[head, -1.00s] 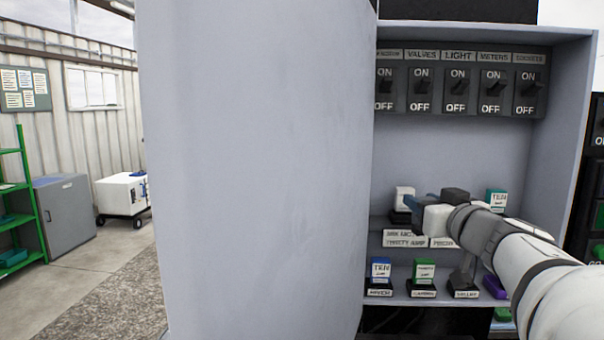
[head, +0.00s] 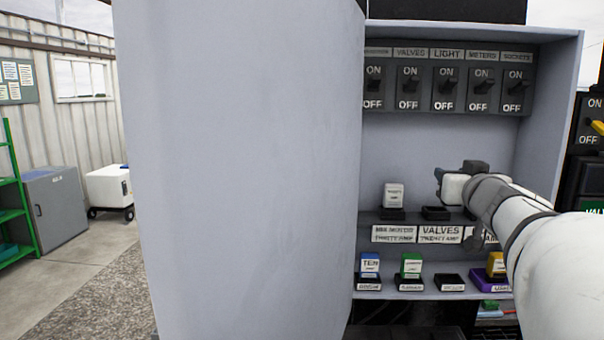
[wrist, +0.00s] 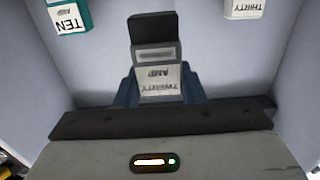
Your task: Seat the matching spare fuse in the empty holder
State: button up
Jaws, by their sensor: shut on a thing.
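My gripper (head: 440,178) is shut on a grey fuse (wrist: 157,80) marked TWENTY AMP. In the wrist view the fuse stands between the blue fingers, its label upside down and its dark end away from the palm. In the head view the fuse cannot be made out. An empty black holder (head: 436,213) sits on the upper shelf above a VALVES, TWENTY AMP label (head: 440,234). My gripper is above it and slightly right, apart from it. A white fuse (head: 393,195) stands in the holder to its left.
The lower shelf has a blue fuse (head: 370,265), a green fuse (head: 411,265), another empty holder (head: 450,282) and a yellow fuse (head: 496,264) by a purple piece. A teal TEN AMP fuse (wrist: 70,17) shows in the wrist view. Switches (head: 445,88) line the cabinet top.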

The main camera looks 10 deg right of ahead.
aim_at(433, 183)
jog(key=shift+b+x, duration=1.2)
jog(key=shift+x, duration=2.35)
jog(key=shift+f+b, duration=1.5)
jog(key=shift+f, duration=0.75)
jog(key=o, duration=1)
jog(key=shift+o, duration=0.2)
jog(key=shift+s, duration=0.1)
